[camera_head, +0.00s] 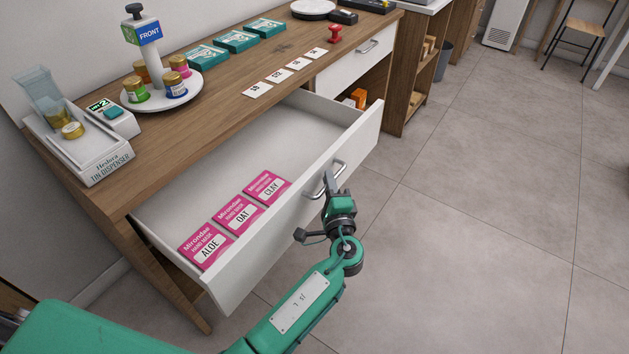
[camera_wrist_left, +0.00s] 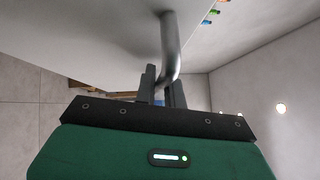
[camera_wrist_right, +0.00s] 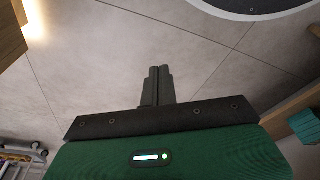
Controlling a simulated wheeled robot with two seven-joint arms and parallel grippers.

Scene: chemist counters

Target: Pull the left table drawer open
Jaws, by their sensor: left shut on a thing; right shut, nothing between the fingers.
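The left table drawer (camera_head: 290,215) is pulled well out from the wooden table (camera_head: 190,130), and its inside shows. My left gripper (camera_head: 331,188) is shut on the drawer's metal bar handle (camera_head: 338,168). In the left wrist view the handle (camera_wrist_left: 170,50) passes between the fingers (camera_wrist_left: 162,88). My right gripper (camera_wrist_right: 157,85) is shut and empty in the right wrist view, with floor behind it. It does not show in the head view.
A tin dispenser (camera_head: 95,160) and a round white stand (camera_head: 160,93) with several small jars sit on the tabletop. Teal boxes (camera_head: 237,41), white cards (camera_head: 258,89) and a red stamp (camera_head: 335,33) are farther along. A second drawer (camera_head: 350,62) is shut. The floor (camera_head: 470,200) at right is clear.

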